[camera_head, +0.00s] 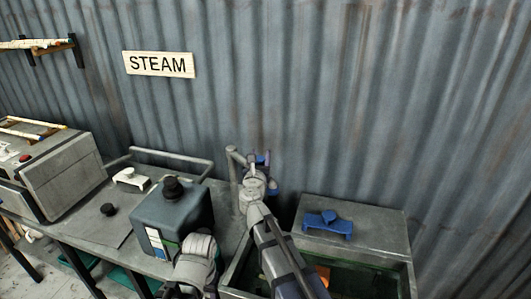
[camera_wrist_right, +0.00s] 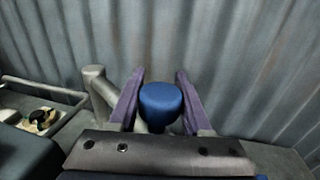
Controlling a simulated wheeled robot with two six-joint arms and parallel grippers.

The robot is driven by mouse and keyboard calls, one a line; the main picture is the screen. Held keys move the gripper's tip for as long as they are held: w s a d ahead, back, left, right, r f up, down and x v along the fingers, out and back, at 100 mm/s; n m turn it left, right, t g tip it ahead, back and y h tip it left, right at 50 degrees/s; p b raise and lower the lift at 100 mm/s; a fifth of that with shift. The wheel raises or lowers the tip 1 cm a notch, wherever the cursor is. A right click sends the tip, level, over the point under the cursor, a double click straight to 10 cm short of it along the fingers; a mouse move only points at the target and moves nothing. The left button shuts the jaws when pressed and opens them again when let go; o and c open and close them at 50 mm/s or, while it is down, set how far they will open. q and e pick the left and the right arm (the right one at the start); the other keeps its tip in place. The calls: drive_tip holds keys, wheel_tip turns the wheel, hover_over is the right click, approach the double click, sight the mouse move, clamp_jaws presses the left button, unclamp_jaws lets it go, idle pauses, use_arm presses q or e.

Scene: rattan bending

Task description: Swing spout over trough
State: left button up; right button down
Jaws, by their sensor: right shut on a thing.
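My right gripper (camera_head: 262,158) is shut on a blue knob at the grey pipe spout (camera_head: 233,165), at the back edge of the bench beside the trough. In the right wrist view the blue knob (camera_wrist_right: 161,100) sits between the two purple fingers, and the spout's grey pipe (camera_wrist_right: 99,90) stands just left of them. The grey trough (camera_head: 411,279) is at the lower right, with a dark green inside. My right arm covers part of its left side. My left arm shows at the bottom middle, but its gripper is out of the picture.
A dark container with a black cap (camera_head: 173,215) stands on the bench left of the spout. A blue fitting (camera_head: 328,223) lies on the grey top behind the trough. A grey box machine (camera_head: 65,173) is at the far left. A corrugated wall (camera_head: 330,90) closes the back.

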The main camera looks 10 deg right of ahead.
drive_tip(key=shift+s+a+m+g+h, duration=0.35)
drive_tip(key=shift+a+m+h, duration=0.25)
drive_tip(key=shift+h, duration=0.2)
drive_tip(key=shift+s+a+m+g+h, duration=0.35)
drive_tip(key=shift+a+m+h, duration=0.15)
drive_tip(key=shift+a+h, duration=0.25)
drive_tip(key=shift+d, duration=0.1)
drive_tip(key=shift+c, duration=1.7)
unclamp_jaws()
drive_tip(key=shift+s, duration=0.1)
